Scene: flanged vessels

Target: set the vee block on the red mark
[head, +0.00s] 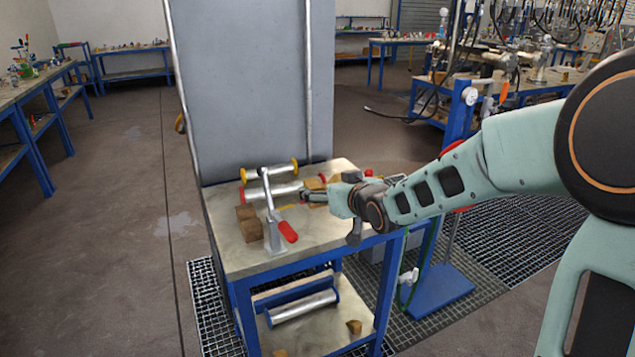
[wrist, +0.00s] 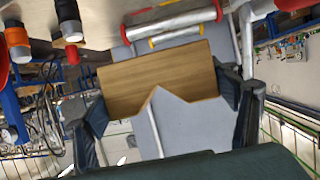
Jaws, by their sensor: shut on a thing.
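My gripper (head: 316,194) is over the right part of the bench top and shut on a wooden vee block (head: 314,183). In the wrist view the vee block (wrist: 160,72) spans between my two fingers, with its V notch toward the bottom of the picture. My gripper (wrist: 166,108) grips it by its two ends. Whether the block touches the bench or hangs just above it, I cannot tell.
On the bench (head: 320,238) lie a red-flanged cylinder (head: 275,191) and a yellow-flanged one (head: 270,172) behind it. Brown blocks (head: 250,228) sit at left. A blue-flanged cylinder (head: 302,307) is on the lower shelf.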

